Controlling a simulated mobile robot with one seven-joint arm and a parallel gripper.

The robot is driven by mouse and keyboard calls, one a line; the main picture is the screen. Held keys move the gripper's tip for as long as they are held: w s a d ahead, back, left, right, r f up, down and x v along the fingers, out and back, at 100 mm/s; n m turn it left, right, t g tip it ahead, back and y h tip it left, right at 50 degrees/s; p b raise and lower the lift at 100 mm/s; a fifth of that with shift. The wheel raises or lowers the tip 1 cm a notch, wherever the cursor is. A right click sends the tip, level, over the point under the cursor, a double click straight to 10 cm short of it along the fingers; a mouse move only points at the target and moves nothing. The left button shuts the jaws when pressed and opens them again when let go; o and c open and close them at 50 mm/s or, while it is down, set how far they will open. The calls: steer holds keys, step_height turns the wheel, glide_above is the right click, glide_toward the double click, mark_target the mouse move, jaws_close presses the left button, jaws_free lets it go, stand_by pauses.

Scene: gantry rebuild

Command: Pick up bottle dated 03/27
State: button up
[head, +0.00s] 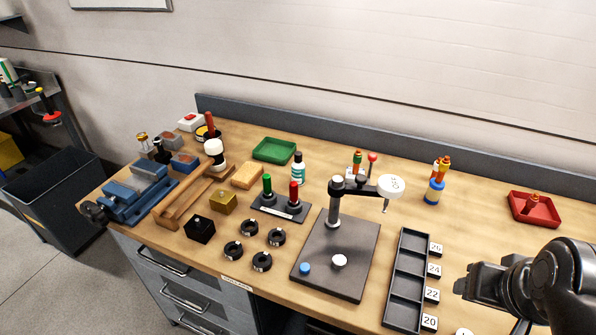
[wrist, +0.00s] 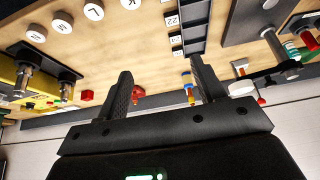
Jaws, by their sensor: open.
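A small bottle (head: 298,170) with a white and teal body and a black cap stands upright on the workbench, near the green tray. Its label is too small to read, so I cannot tell its date. Another white and green bottle (head: 8,71) stands on the side shelf at the far left, its date also unreadable. My gripper (head: 466,285) is at the right front of the bench in the head view, well to the right of the bench bottle. In the wrist view my gripper (wrist: 161,72) has its two fingers wide apart with nothing between them.
A press-like stand (head: 335,215) with a raised arm stands between the bottle and my gripper. A black compartment tray (head: 388,310) lies beside it with numbered blocks. A post base (head: 277,207) with green and red posts is in front of the bottle. A red tray (head: 548,217) is at back right.

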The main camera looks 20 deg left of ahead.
step_height(320, 180, up, 6)
steer(key=w+a+r+n, duration=0.1)
steer(key=w+a+r, duration=0.15)
steer(key=w, duration=0.35)
steer(key=w+a+r, duration=0.2)
steer(key=w+a, duration=0.2)
steer(key=w, duration=0.2)
steer(key=n+g+y, duration=0.2)
steer(key=n, duration=0.2)
glide_above(298, 164)
steer(key=s+d, duration=0.2)
step_height(298, 164, down, 6)
steer(key=f, duration=1)
steer(key=w+a+f, duration=0.1)
steer(key=f, duration=0.3)
steer(key=shift+w+f, duration=0.1)
steer(key=shift+f, duration=0.3)
steer(key=shift+t, duration=0.3)
steer(key=shift+s+x, duration=0.1)
steer(key=shift+x, duration=1.45)
steer(key=shift+s+x, duration=0.15)
steer(key=shift+x, duration=1.4)
steer(key=shift+a, duration=0.1)
